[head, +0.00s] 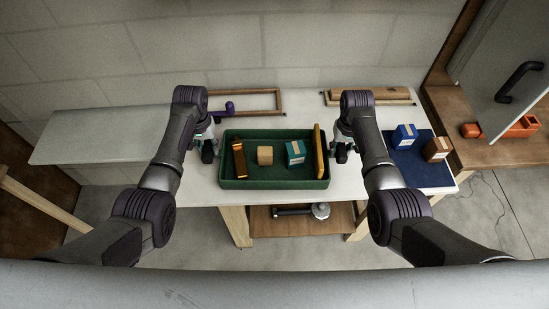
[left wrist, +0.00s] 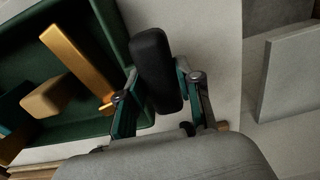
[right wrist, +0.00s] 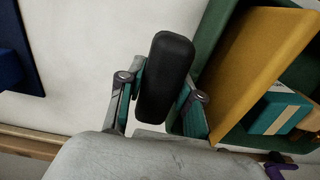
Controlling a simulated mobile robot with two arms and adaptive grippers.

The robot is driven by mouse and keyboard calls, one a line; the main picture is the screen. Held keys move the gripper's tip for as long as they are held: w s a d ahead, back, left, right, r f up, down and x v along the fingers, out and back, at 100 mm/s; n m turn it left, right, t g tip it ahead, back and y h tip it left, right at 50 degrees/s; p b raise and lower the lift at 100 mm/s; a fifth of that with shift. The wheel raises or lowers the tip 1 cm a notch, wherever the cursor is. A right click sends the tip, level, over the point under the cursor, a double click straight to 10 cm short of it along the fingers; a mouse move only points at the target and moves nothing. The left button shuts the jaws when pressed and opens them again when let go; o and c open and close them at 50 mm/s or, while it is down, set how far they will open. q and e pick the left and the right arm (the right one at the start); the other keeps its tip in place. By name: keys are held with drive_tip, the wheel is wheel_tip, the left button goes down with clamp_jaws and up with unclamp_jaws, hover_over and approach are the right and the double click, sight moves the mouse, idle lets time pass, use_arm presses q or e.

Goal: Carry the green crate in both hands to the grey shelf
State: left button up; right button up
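The green crate (head: 275,184) rests on the white table (head: 195,185), between my two grippers. It holds an orange-brown piece (head: 239,158), a tan block (head: 265,155), a teal box (head: 295,152) and a yellow board (head: 319,150) leaning at its right wall. My left gripper (head: 208,152) is close beside the crate's left wall, and my right gripper (head: 341,152) close beside its right wall. Each wrist view shows one black finger pad near the crate's edge; the other finger is hidden, so opening cannot be judged. The grey shelf (head: 105,137) is at the left.
Behind the crate lie a wooden frame (head: 262,95) with a purple clamp (head: 224,109) and a wooden tray (head: 370,96). On the right, a blue mat (head: 425,178) carries a blue box (head: 404,136) and a brown box (head: 436,149). A lower shelf (head: 275,228) sits under the table.

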use_arm(q)
clamp_jaws()
use_arm(e)
clamp_jaws()
use_arm(q)
drive_tip(key=shift+w+r, duration=0.1)
use_arm(e)
drive_tip(key=shift+w+r, duration=0.1)
drive_tip(key=shift+r, duration=0.05)
